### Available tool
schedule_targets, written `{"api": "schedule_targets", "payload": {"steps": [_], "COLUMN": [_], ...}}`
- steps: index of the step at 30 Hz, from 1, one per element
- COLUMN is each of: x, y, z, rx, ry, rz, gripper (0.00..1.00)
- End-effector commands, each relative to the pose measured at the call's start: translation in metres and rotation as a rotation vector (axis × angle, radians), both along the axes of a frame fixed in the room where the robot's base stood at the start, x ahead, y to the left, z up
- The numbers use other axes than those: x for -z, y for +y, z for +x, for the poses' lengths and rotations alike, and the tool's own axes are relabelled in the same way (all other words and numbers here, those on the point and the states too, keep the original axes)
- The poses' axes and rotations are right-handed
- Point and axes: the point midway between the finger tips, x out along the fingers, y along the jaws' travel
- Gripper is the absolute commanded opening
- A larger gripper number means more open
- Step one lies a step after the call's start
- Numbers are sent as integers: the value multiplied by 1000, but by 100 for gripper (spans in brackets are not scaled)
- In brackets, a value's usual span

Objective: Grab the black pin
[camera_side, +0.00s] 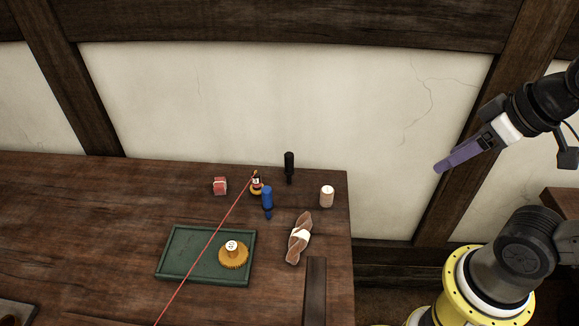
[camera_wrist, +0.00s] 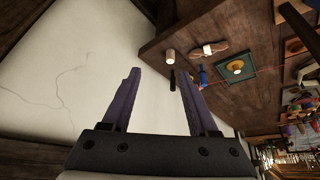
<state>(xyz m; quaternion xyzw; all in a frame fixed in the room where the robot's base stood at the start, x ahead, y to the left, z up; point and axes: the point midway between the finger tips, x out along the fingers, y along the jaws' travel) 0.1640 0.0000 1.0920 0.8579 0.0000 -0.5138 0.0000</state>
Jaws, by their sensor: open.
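The black pin (camera_side: 289,165) stands upright near the back right of the wooden table in the side view. In the wrist view the black pin (camera_wrist: 172,80) shows small and far off, between the two fingers, close to the right one. My gripper (camera_side: 440,168) is up at the right in the side view, in the air beyond the table's right edge and well apart from the pin. In the wrist view my gripper (camera_wrist: 158,80) has its two purple fingers spread, with nothing between them.
A blue pin (camera_side: 267,198) stands close in front of the black one, beside a small red-and-yellow figure (camera_side: 256,185) with a taut red cord (camera_side: 205,248). A cream cylinder (camera_side: 327,196), a twisted brown bundle (camera_side: 298,240), a red spool (camera_side: 220,186) and a green tray (camera_side: 175,275) are nearby.

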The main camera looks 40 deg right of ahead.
Motion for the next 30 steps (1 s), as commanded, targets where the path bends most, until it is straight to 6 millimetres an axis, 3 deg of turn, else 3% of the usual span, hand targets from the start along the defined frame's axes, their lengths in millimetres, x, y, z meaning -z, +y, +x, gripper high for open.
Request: {"api": "schedule_targets", "payload": {"steps": [4,6,14,20,26,30], "x": [0,0,0,-4,-46,-71], "y": [0,0,0,0,1,3], "z": [0,0,0,0,31,69], "rx": [0,0,-5,-131,-374,-555], "ry": [0,0,0,0,-30,-9], "rz": [0,0,-3,-70,-206,-292], "gripper": [60,67,67,67,67,67]}}
